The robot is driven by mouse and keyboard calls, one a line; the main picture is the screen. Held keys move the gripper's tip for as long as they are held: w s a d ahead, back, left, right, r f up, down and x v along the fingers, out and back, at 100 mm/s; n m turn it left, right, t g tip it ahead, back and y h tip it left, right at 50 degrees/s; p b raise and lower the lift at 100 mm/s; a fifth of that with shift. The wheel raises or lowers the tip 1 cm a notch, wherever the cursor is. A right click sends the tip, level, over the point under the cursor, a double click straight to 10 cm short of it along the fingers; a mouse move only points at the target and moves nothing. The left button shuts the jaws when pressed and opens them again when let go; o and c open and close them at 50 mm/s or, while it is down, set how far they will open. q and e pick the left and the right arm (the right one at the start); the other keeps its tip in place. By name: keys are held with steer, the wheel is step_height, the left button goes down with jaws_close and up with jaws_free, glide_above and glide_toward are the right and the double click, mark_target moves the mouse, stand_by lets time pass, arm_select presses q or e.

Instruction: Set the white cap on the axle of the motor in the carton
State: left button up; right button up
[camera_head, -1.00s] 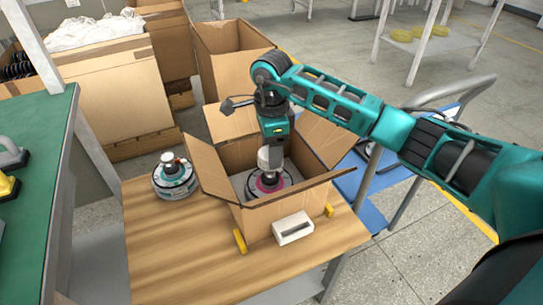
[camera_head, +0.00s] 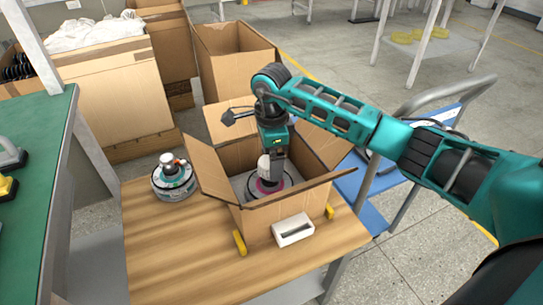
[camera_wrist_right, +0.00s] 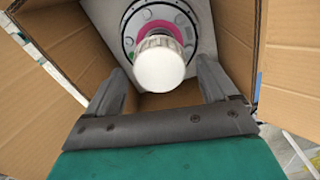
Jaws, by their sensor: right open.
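The white cap (camera_head: 264,165) stands over the centre of the motor (camera_head: 251,190) in the open carton (camera_head: 262,217). In the right wrist view the white cap (camera_wrist_right: 160,66) covers the middle of the motor's pink ring (camera_wrist_right: 178,27); the axle is hidden under it. How tightly it sits cannot be told. My right gripper (camera_head: 277,173) points down into the carton. In the right wrist view its fingers are apart, one either side of the cap, with gaps showing between them and it. My left gripper is not in view.
A second motor (camera_head: 173,179) stands on the wooden table (camera_head: 168,240) left of the carton. A white slotted block (camera_head: 293,230) and yellow pieces (camera_head: 239,243) lie by the carton's front. Raised carton flaps (camera_head: 209,172) surround my right gripper. The table's front left is clear.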

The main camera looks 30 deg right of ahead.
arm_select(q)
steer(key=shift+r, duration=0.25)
arm_select(e)
steer(key=shift+r, duration=0.55)
arm_select(q)
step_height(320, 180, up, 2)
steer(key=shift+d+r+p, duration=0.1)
steer(key=shift+p, duration=1.15)
arm_select(e)
step_height(320, 180, up, 11)
steer(key=shift+s, duration=0.1)
